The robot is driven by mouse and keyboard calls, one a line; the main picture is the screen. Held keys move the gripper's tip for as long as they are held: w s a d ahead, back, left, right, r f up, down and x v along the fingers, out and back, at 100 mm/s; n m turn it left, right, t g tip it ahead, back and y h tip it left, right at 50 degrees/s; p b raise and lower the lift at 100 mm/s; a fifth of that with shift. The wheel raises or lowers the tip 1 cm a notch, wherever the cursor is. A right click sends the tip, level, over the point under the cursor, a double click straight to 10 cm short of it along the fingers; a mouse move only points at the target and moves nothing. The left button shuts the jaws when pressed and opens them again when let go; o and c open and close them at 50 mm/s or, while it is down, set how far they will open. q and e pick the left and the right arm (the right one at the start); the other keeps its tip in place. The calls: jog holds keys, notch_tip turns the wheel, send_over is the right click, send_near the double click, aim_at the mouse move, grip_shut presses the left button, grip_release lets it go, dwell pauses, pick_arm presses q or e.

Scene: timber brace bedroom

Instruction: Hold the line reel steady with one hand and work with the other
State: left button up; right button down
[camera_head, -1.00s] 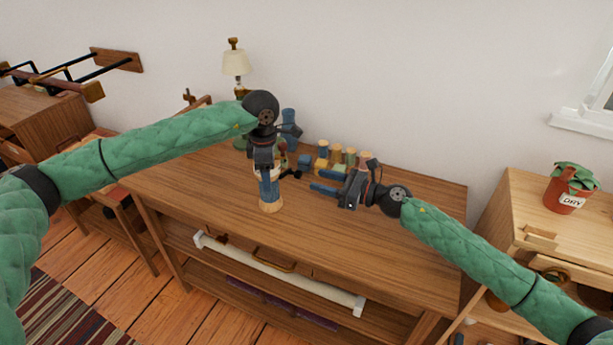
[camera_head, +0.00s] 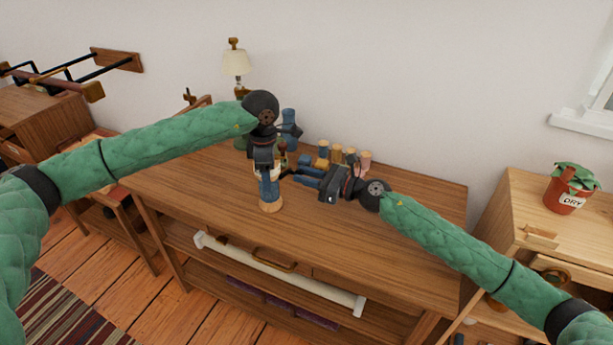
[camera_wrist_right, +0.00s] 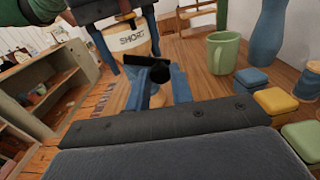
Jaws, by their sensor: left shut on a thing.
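The line reel stands upright on the wooden desk (camera_head: 400,205); its pale round base (camera_head: 271,207) shows below my left gripper (camera_head: 269,185). That gripper comes from above and is shut on the reel, its blue fingers covering much of the body. In the right wrist view the reel's cream body (camera_wrist_right: 132,36) reads "SHORT". A black crank knob (camera_wrist_right: 160,72) sticks out from the reel towards my right gripper (camera_head: 298,176). The right gripper's blue fingers are apart, one on either side near the knob; I cannot tell whether they touch it.
Behind the right gripper stand several coloured blocks and pegs (camera_head: 337,155), a blue vase (camera_head: 289,125) and a green mug (camera_wrist_right: 223,52). A lamp (camera_head: 236,63) is at the back left. The desk's right part is clear. A red pot (camera_head: 570,187) stands on the right cabinet.

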jog(key=shift+f+m, duration=0.15)
jog(key=shift+m, duration=0.15)
jog(key=m, duration=0.1)
jog(key=f+m, duration=0.1)
jog(key=shift+s+m, duration=0.25)
jog(key=shift+m, duration=0.15)
jog(key=m, duration=0.1)
jog(key=s+f+m, duration=0.1)
jog(key=m, duration=0.1)
jog(key=shift+a+m, duration=0.2)
jog(key=shift+m, duration=0.1)
jog(key=m, duration=0.1)
jog(key=s+m, duration=0.1)
jog(key=m, duration=0.2)
jog(key=shift+s+a+f, duration=0.2)
jog(key=shift+a+f, duration=0.05)
jog(key=shift+f, duration=0.15)
jog(key=shift+s+a+f+m, duration=0.1)
jog(key=shift+s+m, duration=0.15)
jog(key=shift+m, duration=0.5)
jog(key=shift+s+a+m, duration=0.1)
jog(key=shift+s+m, duration=0.1)
jog(key=shift+m, duration=0.55)
jog(key=shift+s, duration=0.1)
jog(key=c, duration=1.2)
grip_release()
jog(key=v, duration=1.2)
